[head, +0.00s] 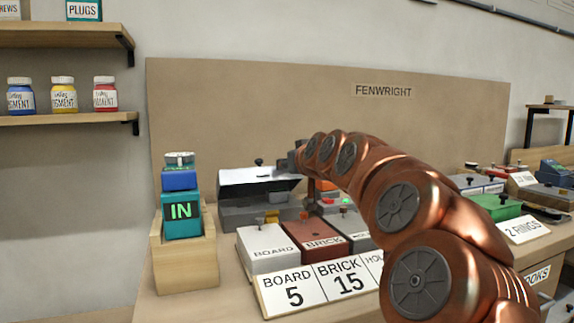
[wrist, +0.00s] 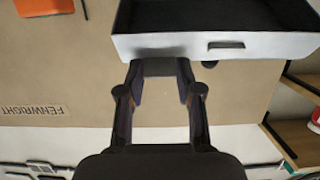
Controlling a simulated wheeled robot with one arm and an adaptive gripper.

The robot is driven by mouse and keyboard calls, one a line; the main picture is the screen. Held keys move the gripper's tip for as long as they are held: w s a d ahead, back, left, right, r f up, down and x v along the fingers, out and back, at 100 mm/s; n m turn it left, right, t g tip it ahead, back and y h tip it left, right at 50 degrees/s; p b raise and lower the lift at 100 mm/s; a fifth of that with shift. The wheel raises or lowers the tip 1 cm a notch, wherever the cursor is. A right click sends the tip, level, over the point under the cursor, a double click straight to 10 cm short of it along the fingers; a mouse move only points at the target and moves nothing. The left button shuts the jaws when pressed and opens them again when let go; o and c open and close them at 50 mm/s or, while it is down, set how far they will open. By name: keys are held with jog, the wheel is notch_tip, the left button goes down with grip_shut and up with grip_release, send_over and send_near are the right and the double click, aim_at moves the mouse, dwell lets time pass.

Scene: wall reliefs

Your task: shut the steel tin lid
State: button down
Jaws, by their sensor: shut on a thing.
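The steel tin (head: 245,216) stands on the bench behind the BOARD and BRICK boxes. Its lid (head: 250,190) is raised, with a dark inner face and a pale rim. In the wrist view the lid (wrist: 270,46) fills the upper right, with a slot in its pale side. My gripper (head: 297,160) is at the lid's right end in the head view. In the wrist view my gripper's fingertips (wrist: 160,68) are at the lid's edge, shut on it with a gap between them. The exact contact is partly hidden.
A white BOARD box (head: 268,243) and a brown BRICK box (head: 316,240) sit in front of the tin. A teal IN box (head: 181,212) in a wooden holder (head: 185,265) stands at left. The FENWRIGHT backboard (head: 250,110) rises behind. Shelves (head: 60,119) hang at upper left.

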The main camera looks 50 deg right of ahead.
jog(key=shift+s+a+f+b, duration=0.2)
jog(key=shift+f, duration=0.3)
jog(key=shift+s+a+f+b, duration=0.15)
jog(key=shift+s+f+b, duration=0.05)
jog(key=shift+f, duration=0.25)
jog(key=c, duration=0.8)
grip_release()
jog(key=shift+o, duration=0.2)
jog(key=shift+r, duration=0.25)
notch_tip(320, 180, up, 10)
